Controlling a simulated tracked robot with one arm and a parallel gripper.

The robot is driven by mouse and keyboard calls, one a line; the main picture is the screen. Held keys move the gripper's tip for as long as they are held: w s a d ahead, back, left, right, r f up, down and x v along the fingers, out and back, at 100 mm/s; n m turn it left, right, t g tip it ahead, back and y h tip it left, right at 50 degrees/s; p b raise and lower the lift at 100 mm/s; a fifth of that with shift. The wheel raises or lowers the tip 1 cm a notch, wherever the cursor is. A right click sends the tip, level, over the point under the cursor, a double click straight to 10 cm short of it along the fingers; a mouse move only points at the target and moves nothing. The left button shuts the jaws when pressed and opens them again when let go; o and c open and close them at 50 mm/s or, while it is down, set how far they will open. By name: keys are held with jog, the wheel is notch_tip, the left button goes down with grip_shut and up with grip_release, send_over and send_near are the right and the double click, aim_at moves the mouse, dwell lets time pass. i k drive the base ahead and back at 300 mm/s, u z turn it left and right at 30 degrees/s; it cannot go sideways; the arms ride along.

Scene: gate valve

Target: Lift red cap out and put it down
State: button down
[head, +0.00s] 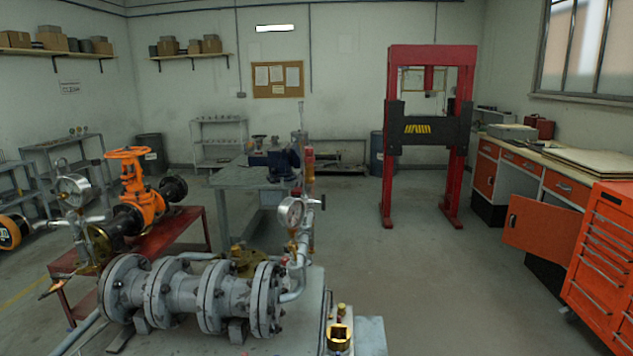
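I cannot tell for sure which thing is the red cap. A small red piece (309,154) tops a slim upright fitting behind the pressure gauge (292,212). A smaller red spot (284,261) shows low on the pipe by the right flange. The grey flanged pipe assembly (190,295) lies across a light bench in the foreground. An orange gate valve (130,175) with a handwheel stands on a red table at the left. My gripper is not in view.
Brass fittings (340,337) stand at the bench's front right. A grey workbench (230,180) with a vise is behind. A red press frame (387,140) stands farther back. An orange drawer cabinet (605,255) and an open cabinet door (540,227) are at right. The middle-right floor is clear.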

aim_at(309, 157)
jog(key=z, duration=0.5)
jog(key=k, duration=1.3)
jog(key=z, duration=0.65)
jog(key=i, duration=2.75)
jog(key=u, duration=0.25)
jog(key=i, duration=1.4)
jog(key=u, duration=0.95)
jog(key=i, duration=1.05)
jog(key=u, duration=1.3)
jog(key=i, duration=0.9)
jog(key=u, duration=0.6)
